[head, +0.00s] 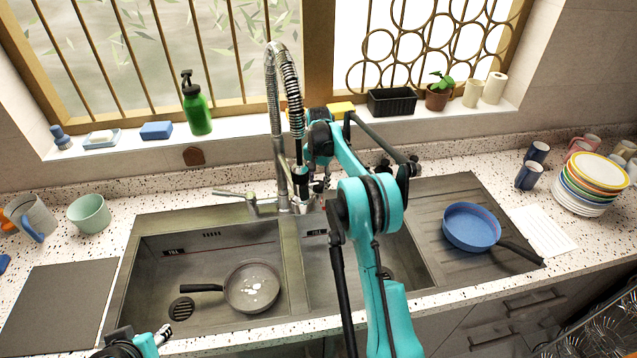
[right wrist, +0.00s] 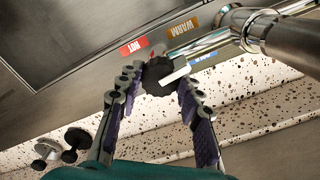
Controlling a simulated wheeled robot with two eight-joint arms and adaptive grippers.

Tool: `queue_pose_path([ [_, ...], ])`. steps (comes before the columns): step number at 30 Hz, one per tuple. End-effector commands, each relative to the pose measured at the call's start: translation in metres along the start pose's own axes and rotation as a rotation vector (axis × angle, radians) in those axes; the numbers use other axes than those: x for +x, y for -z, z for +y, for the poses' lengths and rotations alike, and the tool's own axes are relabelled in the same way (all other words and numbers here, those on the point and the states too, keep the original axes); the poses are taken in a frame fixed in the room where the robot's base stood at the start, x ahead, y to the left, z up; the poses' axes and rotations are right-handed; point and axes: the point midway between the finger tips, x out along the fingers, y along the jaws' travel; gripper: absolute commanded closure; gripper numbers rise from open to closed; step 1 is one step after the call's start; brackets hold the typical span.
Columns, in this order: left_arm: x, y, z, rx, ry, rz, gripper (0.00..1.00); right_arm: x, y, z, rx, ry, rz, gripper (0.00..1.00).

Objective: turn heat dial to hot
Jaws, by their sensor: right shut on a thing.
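The heat dial (right wrist: 156,76) is a small dark knob behind the sink, at the faucet's base in the right wrist view. A red HOT label (right wrist: 133,47), an orange WARM label (right wrist: 183,28) and a blue label (right wrist: 202,56) surround it. My right gripper (right wrist: 157,88) is shut on the dial, with a finger on either side. A pale bar sticks out from the dial toward the blue label. In the head view my arm and the faucet mostly hide the dial. My left gripper (head: 162,334) is at the bottom left; its opening is unclear.
The steel faucet (head: 279,120) rises close beside my right gripper. The left sink basin holds a grey pan (head: 251,287). A blue pan (head: 471,227) sits on the drainboard at right, with stacked plates (head: 592,185) beyond. A green soap bottle (head: 196,108) stands on the sill.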

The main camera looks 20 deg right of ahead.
Motion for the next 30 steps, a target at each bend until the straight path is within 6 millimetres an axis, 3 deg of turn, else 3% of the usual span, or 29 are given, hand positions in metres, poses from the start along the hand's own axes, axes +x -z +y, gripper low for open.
queue_pose_path([
  [30,-0.0113,0.0081,0.0,0.0,0.0,0.0,0.6,-0.0005,0.0001,-0.0002,-0.938,0.0,0.001,0.94],
])
